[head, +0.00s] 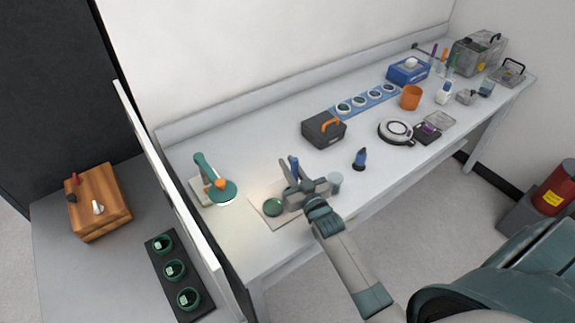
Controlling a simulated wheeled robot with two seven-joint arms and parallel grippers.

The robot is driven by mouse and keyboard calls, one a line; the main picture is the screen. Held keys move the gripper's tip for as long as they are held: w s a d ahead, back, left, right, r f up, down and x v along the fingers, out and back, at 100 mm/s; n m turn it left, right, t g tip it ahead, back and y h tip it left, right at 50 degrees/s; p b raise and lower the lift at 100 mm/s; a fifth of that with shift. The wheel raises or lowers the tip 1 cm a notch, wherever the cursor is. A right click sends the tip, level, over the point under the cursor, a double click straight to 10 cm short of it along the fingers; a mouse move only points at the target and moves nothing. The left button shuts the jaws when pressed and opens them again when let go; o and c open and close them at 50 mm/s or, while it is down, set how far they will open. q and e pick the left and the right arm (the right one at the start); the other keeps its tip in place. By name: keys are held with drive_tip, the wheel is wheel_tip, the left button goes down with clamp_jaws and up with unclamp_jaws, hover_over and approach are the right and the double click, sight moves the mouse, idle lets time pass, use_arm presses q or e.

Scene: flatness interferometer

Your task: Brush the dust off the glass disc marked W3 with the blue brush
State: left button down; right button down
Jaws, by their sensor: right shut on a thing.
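My right gripper (293,173) is over the front of the white bench, shut on a slim blue object (295,167) held upright, which looks like the blue brush. Its lower end is hidden by the gripper. A green-rimmed round disc (273,207) lies on a pale mat (263,193), just left of and below the gripper. Three similar green-rimmed discs sit in a black rack (152,244) on the grey side table: a far one (163,243), a middle one (175,270) and a near one (188,298). No W3 mark is readable. My left gripper is out of view.
A teal lamp-like device (205,168) stands left of the mat. A small cup (336,181) and a dark blue bulb-shaped item (360,158) stand right of the gripper. A black box (323,130) is behind. A white partition (172,190) separates the side table.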

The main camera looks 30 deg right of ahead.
drive_tip(key=shift+s+d, duration=0.2)
drive_tip(key=shift+d, duration=0.2)
idle(0.3)
drive_tip(key=shift+r+p, duration=0.1)
drive_tip(key=shift+p, duration=0.2)
drive_tip(key=shift+r+p, duration=0.4)
drive_tip(key=shift+p, duration=0.05)
drive_tip(key=shift+r, duration=0.15)
drive_tip(key=shift+r+p, duration=1.55)
drive_tip(key=shift+r, duration=1.3)
